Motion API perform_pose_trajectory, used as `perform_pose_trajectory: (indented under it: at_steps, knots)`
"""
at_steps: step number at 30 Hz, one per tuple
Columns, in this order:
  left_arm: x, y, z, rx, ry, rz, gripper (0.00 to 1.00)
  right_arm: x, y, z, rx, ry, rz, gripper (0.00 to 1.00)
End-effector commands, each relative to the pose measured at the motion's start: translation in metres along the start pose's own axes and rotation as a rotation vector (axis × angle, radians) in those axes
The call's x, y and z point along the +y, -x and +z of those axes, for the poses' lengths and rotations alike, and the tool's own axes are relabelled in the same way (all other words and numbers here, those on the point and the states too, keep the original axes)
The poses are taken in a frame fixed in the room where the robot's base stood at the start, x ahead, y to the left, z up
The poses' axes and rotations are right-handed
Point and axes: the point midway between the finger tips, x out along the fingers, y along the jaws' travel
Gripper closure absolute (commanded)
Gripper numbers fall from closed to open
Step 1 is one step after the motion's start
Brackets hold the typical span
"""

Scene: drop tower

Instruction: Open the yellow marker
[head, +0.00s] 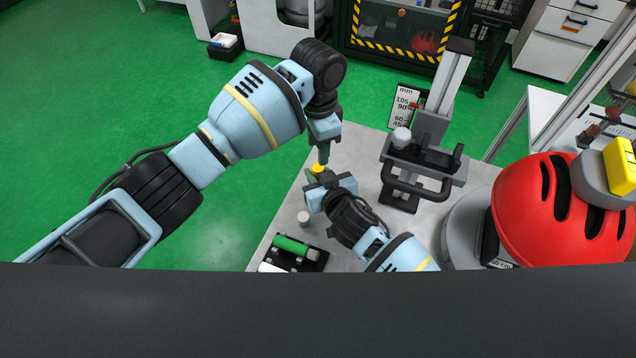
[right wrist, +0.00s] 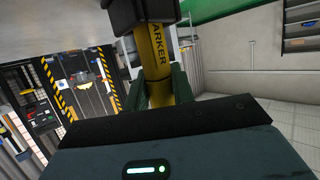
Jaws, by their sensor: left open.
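The yellow marker (head: 318,169) shows as a small yellow spot between my two grippers in the head view. In the right wrist view the marker (right wrist: 153,58), lettered "ARKER", stands between the green fingers of my right gripper (right wrist: 160,88), which is shut on it. In the head view the right gripper (head: 319,179) is at the marker from below. My left gripper (head: 323,155) is open and points down just above the marker. A dark block (right wrist: 143,14) hides the marker's upper end in the right wrist view; I cannot tell if it is the cap or my left gripper.
A grey table (head: 287,222) lies below. It bears a black tray (head: 318,264) with a green cylinder (head: 291,245), a small white cylinder (head: 304,218) and a grey tower stand (head: 432,125). A scale sign (head: 405,106) stands behind. A red helmet (head: 540,205) is at the right.

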Motion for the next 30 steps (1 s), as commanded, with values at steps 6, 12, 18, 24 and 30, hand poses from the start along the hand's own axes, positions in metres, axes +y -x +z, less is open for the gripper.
perform_pose_trajectory:
  at_steps: [6,12,18,24,30]
  knots:
    - [0.000,0.000,0.000,0.000,0.000,0.000,0.57,0.000,0.000,0.000,0.000,0.000,0.000,0.50]
    - [0.000,0.000,0.000,0.000,0.000,0.000,0.57,0.000,0.000,0.000,0.000,0.000,0.000,0.50]
    - [-0.001,0.005,0.000,0.002,0.000,-0.006,0.57,0.000,0.010,0.000,0.000,-0.001,0.000,0.50]
    - [-0.002,0.015,-0.001,0.008,0.000,-0.019,0.57,0.000,0.037,-0.001,0.002,0.000,0.000,0.50]
    - [-0.003,0.020,-0.001,0.010,0.000,-0.024,0.57,0.000,0.064,0.000,0.001,-0.001,-0.001,0.50]
